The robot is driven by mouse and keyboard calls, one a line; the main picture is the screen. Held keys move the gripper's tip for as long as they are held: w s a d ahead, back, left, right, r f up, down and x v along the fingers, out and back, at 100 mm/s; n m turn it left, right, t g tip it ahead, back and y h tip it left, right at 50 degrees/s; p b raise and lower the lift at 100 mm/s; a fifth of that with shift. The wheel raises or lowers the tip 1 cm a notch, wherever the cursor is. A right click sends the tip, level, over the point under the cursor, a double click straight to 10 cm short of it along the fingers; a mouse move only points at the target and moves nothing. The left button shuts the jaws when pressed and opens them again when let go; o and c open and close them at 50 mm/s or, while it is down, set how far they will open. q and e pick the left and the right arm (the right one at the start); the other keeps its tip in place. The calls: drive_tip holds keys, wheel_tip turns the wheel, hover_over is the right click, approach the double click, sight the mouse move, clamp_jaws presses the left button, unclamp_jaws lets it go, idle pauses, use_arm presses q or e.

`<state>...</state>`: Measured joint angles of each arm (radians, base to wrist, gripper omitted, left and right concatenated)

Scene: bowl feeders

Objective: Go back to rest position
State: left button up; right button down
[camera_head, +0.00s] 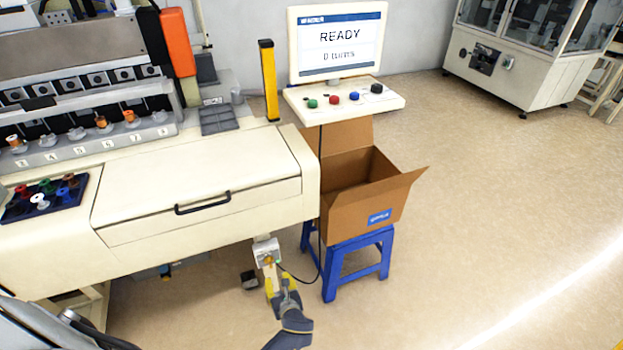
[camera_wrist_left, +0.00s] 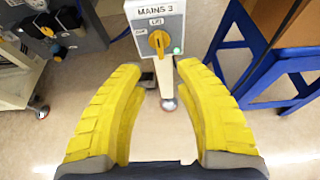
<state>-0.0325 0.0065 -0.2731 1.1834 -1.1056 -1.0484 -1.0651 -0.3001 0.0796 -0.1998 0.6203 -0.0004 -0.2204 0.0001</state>
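My left gripper (camera_head: 284,283) is low in front of the machine, just below a grey switch box (camera_head: 266,252). In the left wrist view its two yellow fingers (camera_wrist_left: 160,72) are spread wide with nothing held between them. The switch box, labelled MAINS 3 (camera_wrist_left: 172,12), stands ahead of the fingertips on a pale post. Its yellow rotary knob (camera_wrist_left: 159,41) is clear of the fingers, and a small green light (camera_wrist_left: 177,50) shows beside it. My right gripper is not in view.
The cream machine (camera_head: 200,180) with its handled drawer stands above and left of the gripper. A blue stool (camera_head: 357,262) carrying an open cardboard box (camera_head: 365,195) is close on the right. A monitor (camera_head: 337,42) reads READY. The floor (camera_head: 460,210) further right is clear.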

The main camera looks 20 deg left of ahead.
use_arm(q)
drive_tip(key=s+d+f+n+g+h, duration=0.2)
drive_tip(key=s+d+f+n+h, duration=0.15)
drive_tip(key=s+f+n, duration=0.5)
drive_tip(key=s+d+f+n+g+h, duration=0.2)
drive_tip(key=s+d+f+n+h, duration=0.3)
drive_tip(key=f, duration=0.6)
drive_tip(key=s+a+f+n+g, duration=0.1)
drive_tip(key=s+f+n, duration=0.2)
drive_tip(key=s, duration=0.8)
drive_tip(key=s+a+f+n+g, duration=0.2)
drive_tip(key=s+f+n, duration=0.1)
drive_tip(key=s, duration=0.7)
drive_tip(key=s+a+f+n+g, duration=0.1)
drive_tip(key=s+n, duration=0.4)
drive_tip(key=s, duration=0.6)
wheel_tip(320, 180, down, 3)
drive_tip(key=shift+s+a+r+g, duration=0.1)
drive_tip(key=shift+s+a+g, duration=0.25)
drive_tip(key=shift+a, duration=0.35)
